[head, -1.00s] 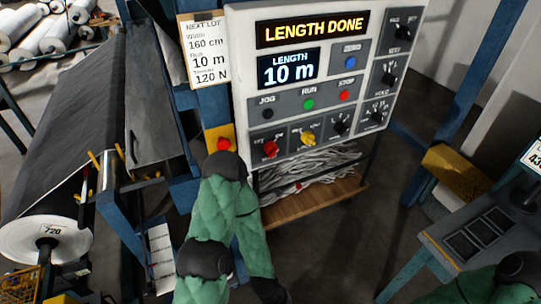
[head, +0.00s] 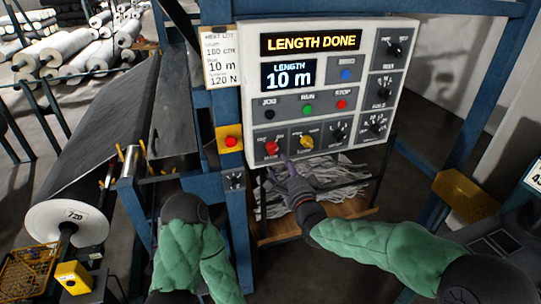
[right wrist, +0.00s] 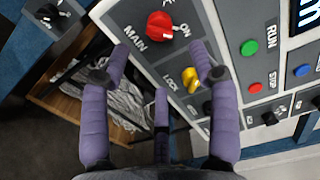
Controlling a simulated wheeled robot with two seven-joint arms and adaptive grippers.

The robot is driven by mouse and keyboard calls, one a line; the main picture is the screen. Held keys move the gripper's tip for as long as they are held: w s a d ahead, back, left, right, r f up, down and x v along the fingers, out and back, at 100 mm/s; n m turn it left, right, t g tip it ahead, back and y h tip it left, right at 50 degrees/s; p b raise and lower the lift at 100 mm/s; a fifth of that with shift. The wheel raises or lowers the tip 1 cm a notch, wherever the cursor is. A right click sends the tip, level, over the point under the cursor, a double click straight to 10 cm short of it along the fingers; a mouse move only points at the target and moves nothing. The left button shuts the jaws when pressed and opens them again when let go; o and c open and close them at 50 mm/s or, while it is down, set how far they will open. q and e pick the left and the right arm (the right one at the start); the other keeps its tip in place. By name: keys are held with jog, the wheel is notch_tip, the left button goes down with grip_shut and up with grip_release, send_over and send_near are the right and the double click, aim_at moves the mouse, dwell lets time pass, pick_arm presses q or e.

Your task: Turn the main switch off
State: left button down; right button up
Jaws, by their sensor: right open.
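The main switch is a red rotary knob (head: 271,148) at the lower left of the white control panel (head: 411,55). In the right wrist view the red knob (right wrist: 160,26) sits on a grey plate marked MAIN, with ON beside it. Which mark it points to is hard to tell. My right gripper (head: 279,168) is open and empty, just below and in front of the knob. In the right wrist view its purple fingers (right wrist: 159,62) are spread, the knob beyond their tips and apart from them. My left arm shows at the lower left, but its gripper is not visible.
A yellow knob (head: 306,142) marked LOCK is close right of the main switch. Green (head: 308,109) and red (head: 341,104) buttons are above. A red button on a yellow box (head: 231,142) is on the blue post at left. A shelf with pale scraps (head: 340,170) lies below.

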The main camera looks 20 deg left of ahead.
aim_at(275, 152)
jog(key=x, duration=1)
jog(key=shift+f+b, duration=0.1)
jog(key=shift+b, duration=0.2)
jog(key=c, duration=1.1)
